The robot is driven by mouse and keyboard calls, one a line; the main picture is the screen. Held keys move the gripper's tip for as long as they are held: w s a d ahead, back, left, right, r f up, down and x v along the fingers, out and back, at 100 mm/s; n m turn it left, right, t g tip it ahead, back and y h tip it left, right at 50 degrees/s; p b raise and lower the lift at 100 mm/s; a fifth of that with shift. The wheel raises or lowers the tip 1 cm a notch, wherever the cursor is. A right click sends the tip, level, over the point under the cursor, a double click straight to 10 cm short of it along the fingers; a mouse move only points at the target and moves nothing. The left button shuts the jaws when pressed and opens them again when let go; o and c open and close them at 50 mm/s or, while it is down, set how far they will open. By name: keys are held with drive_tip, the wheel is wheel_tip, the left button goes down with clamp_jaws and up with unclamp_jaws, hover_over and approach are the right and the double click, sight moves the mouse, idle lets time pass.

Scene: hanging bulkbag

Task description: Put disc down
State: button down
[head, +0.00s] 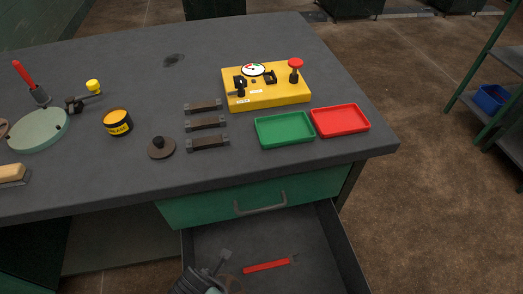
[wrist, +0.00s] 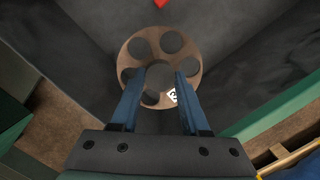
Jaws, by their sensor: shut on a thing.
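The disc (wrist: 132,77) is a flat brown ring of metal with several round holes and a small white label. It shows in the wrist view between and beyond my fingertips. My gripper (wrist: 160,78) is shut on the middle of the disc, inside the open drawer (head: 330,240). I cannot tell whether the disc touches the drawer floor.
A red-handled tool (head: 266,266) lies in the drawer to the right of my gripper. The bench (head: 310,60) above holds a green tray (head: 284,130), a red tray (head: 340,121), a yellow gauge box (head: 268,97), and a brown knobbed disc (head: 161,150). Drawer walls stand close around.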

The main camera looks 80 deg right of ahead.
drive_tip(key=shift+f, duration=0.25)
drive_tip(key=shift+f, duration=0.1)
wheel_tip(320, 180, down, 10)
drive_tip(key=b, duration=0.4)
drive_tip(key=shift+b, duration=0.4)
drive_tip(key=shift+c, duration=2)
unclamp_jaws()
drive_tip(key=shift+s+f, duration=0.1)
